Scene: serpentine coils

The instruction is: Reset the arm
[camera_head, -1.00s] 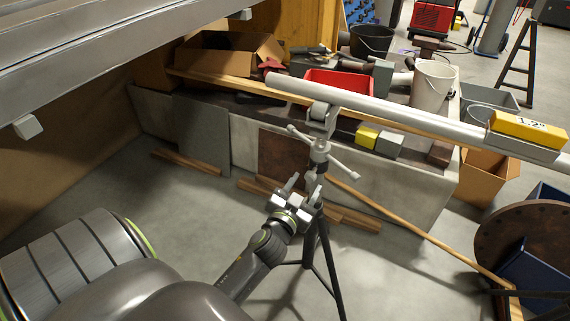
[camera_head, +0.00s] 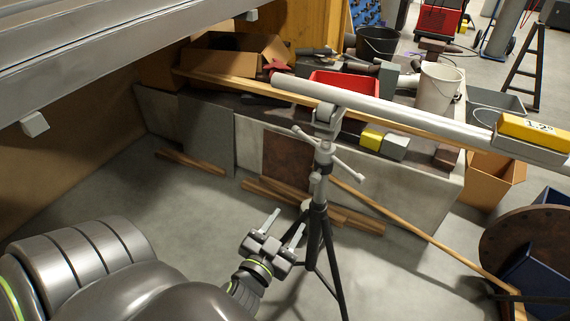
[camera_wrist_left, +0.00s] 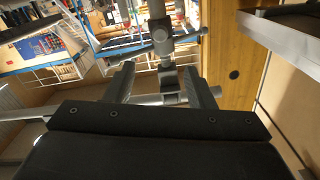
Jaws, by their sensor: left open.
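My left gripper (camera_head: 284,227) is open and empty in the head view, low in front of the tripod stand (camera_head: 321,200), with its fingers pointing up and away. It is a little apart from the stand's dark legs. In the left wrist view its two fingers (camera_wrist_left: 159,84) stand apart, with the grey stand (camera_wrist_left: 160,38) seen beyond and between them. The grey pipe (camera_head: 390,108) rests on the head of the stand. My right gripper is not in these views.
A long metal beam (camera_head: 110,45) crosses the upper left. Behind the stand is a low bench with a red tray (camera_head: 345,84), a white bucket (camera_head: 436,88) and a yellow block (camera_head: 371,138). Wooden strips (camera_head: 285,196) lie on the floor. A brown reel (camera_head: 520,240) stands at right.

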